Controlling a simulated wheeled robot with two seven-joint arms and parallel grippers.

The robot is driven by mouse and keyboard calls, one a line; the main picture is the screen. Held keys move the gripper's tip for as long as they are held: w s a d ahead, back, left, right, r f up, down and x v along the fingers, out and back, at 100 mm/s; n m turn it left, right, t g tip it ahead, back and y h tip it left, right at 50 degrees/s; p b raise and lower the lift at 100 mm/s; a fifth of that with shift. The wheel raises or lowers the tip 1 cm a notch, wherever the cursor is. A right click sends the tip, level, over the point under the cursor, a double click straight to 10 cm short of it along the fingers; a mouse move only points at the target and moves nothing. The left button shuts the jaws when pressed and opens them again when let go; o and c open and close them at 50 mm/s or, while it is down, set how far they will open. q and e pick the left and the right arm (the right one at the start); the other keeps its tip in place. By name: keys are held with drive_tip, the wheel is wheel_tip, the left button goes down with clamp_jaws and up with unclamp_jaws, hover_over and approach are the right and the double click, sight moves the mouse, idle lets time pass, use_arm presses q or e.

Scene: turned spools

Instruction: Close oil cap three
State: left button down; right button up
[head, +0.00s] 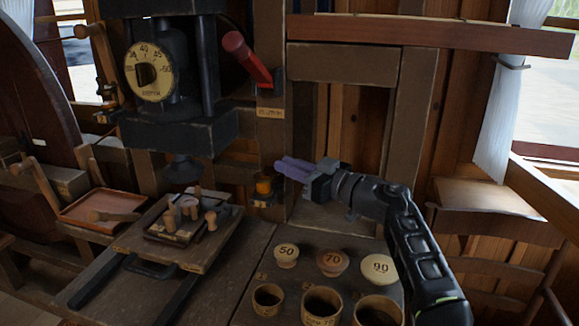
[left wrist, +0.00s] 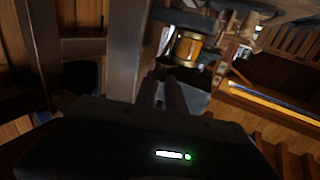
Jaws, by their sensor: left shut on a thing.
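An amber oil cup (head: 264,187) with dark fittings sits on a small bracket on the post. It also shows in the left wrist view as a bright amber and brass cylinder (left wrist: 187,48), just beyond my fingertips. My left gripper (head: 282,165), with purple fingers, is beside and slightly above the cup, its fingers pointing left. In the left wrist view its fingers (left wrist: 168,78) are close together and reach to the cup's end. They are shut on the oil cap, which is small, dark and mostly hidden between the tips. My right gripper is not in view.
A press with a dial (head: 150,72) and a red lever (head: 246,58) stand behind. Numbered lids 50 (head: 286,255), 70 (head: 332,262) and 90 (head: 381,268) lie behind three open cups. An orange tray (head: 100,210) is left.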

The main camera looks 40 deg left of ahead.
sight(275, 173)
use_arm(q)
drive_tip(key=s+m+t+h+b, duration=0.1)
drive_tip(key=m+t+b, duration=0.1)
drive_tip(key=t+b, duration=0.1)
drive_tip(key=s+m+t+h+b, duration=0.1)
drive_tip(key=m+t+b, duration=0.1)
drive_tip(key=b, duration=0.3)
drive_tip(key=s+m+t+h+b, duration=0.1)
drive_tip(key=m+t+b, duration=0.1)
drive_tip(key=t+b, duration=0.2)
drive_tip(key=shift+s+a+f+h+b, duration=0.3)
drive_tip(key=shift+a+h+b, duration=0.05)
drive_tip(key=shift+a+h, duration=0.05)
drive_tip(key=shift+s+a+r+m+t+h, duration=0.1)
drive_tip(key=shift+s+r+m+t+h, duration=0.1)
drive_tip(key=shift+m+t+h, duration=0.45)
drive_tip(key=shift+s+a+r+m+t+h+p, duration=0.1)
drive_tip(key=shift+s+a+m+t+h+p, duration=0.45)
drive_tip(key=shift+m+t+h+p, duration=1.9)
drive_tip(key=shift+s+a+r+m+g+h+p, duration=0.1)
drive_tip(key=shift+s+a+m+g+h+p, duration=0.4)
drive_tip(key=shift+h+p, duration=2.5)
drive_tip(key=shift+s+a+m+t+h+p, duration=0.4)
drive_tip(key=shift+a+m+t+p, duration=0.9)
drive_tip(key=shift+p, duration=3.6)
drive_tip(key=shift+w+d+m, duration=0.2)
drive_tip(key=shift+d+m, duration=0.1)
drive_tip(key=shift+d, duration=0.15)
